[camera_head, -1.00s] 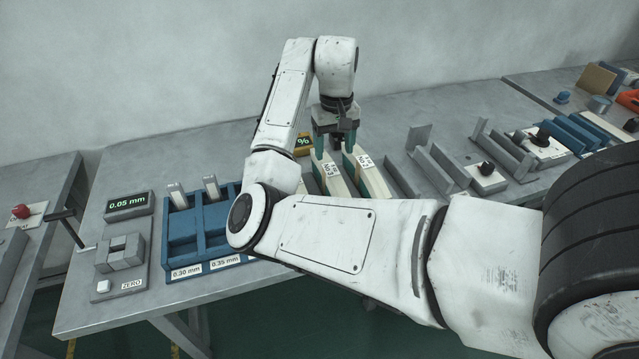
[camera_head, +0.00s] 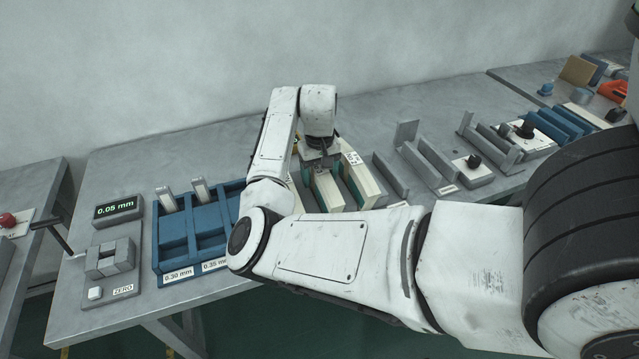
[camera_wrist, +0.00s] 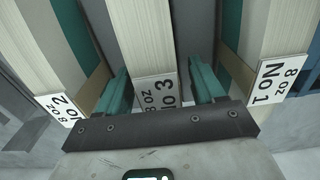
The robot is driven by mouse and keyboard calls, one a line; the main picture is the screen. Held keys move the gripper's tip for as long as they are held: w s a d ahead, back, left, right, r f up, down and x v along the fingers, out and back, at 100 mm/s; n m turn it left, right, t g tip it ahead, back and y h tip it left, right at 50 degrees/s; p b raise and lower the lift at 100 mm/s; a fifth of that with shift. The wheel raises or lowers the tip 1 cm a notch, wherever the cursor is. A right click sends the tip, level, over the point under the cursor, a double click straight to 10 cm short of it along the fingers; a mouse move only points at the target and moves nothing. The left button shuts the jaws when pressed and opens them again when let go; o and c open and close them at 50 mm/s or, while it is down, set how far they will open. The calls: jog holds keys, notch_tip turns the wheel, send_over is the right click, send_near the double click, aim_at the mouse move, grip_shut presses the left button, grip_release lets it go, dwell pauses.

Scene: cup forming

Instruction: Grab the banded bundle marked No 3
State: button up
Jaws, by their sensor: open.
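The bundle marked No 3 (camera_wrist: 148,35) is a pale stack with a white label (camera_wrist: 160,92), in the middle of the wrist view. My gripper (camera_wrist: 163,84) is open, with one teal finger on each side of this bundle near its labelled end. Gaps show between the fingers and its sides. In the head view my gripper (camera_head: 320,160) is low over the bundles, and its fingertips are hard to make out. The No 2 bundle (camera_wrist: 45,45) is at the left and the No 1 bundle (camera_wrist: 270,30) at the right in the wrist view.
In the head view a blue tray (camera_head: 208,222) with 0.30 mm and 0.35 mm labels stands left of the bundles. A gauge reading 0.05 mm (camera_head: 118,208) is farther left. Grey angled fixtures (camera_head: 425,160) stand to the right. Neighbouring bundles are close beside my fingers.

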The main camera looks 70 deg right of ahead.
grip_shut()
dwell(0.5)
jog(key=shift+r, duration=0.1)
